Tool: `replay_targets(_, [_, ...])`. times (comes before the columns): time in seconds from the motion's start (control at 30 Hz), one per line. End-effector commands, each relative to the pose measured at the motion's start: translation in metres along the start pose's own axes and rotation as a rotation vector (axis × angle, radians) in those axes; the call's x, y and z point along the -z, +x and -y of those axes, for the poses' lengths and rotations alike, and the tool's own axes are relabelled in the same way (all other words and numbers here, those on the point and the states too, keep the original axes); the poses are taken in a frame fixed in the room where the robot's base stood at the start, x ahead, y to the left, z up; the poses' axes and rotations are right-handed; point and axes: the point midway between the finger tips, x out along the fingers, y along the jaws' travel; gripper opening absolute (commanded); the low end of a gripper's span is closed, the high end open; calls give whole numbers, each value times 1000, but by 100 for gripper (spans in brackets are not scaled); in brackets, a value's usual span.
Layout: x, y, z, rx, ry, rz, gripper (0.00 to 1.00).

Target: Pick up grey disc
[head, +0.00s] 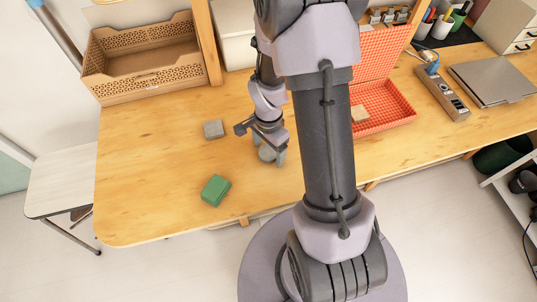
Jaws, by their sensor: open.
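The grey disc (266,154) lies on the wooden table, seen between and partly behind the fingers of my gripper (270,150). Part of its edge is hidden by the fingers. My gripper points down right over the disc, with its fingers apart. I cannot tell whether the fingers touch the disc or how far their tips are above the table.
A wooden crate (150,85) stands at the back left. A red open case (385,105) lies to the right.

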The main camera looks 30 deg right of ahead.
Motion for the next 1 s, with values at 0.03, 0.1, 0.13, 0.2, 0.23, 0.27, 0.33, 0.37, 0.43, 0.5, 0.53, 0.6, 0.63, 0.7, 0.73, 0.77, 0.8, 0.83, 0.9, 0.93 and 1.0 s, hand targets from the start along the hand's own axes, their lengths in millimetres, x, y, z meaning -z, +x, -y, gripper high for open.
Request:
replay_targets(0.03, [0,-2,0,0,0,0,80])
replay_targets(0.1, [0,-2,0,0,0,0,74])
replay_targets(0.13, [0,-2,0,0,0,0,69])
replay_targets(0.2, [0,-2,0,0,0,0,55])
replay_targets(0.23, [0,-2,0,0,0,0,49])
replay_targets(0.27, [0,-2,0,0,0,0,43])
replay_targets(0.33, [0,-2,0,0,0,0,29])
replay_targets(0.37, [0,-2,0,0,0,0,23])
replay_targets(0.43, [0,-2,0,0,0,0,10])
replay_targets(0.5, [0,-2,0,0,0,0,10])
replay_targets(0.53, [0,-2,0,0,0,0,10])
replay_targets(0.6, [0,-2,0,0,0,0,10])
replay_targets(0.63, [0,-2,0,0,0,0,10])
replay_targets(0.7, [0,-5,0,1,0,0,10])
replay_targets(0.73, [0,-6,0,1,0,0,10])
replay_targets(0.77, [0,-9,0,1,0,0,10])
replay_targets(0.8, [0,-13,0,1,0,-1,10])
replay_targets(0.83, [0,-17,0,2,0,-1,10])
replay_targets(0.9, [0,-28,0,2,1,-1,10])
replay_targets(0.93, [0,-32,1,2,1,-1,10])
replay_targets(1.0, [0,-44,1,2,0,-1,10])
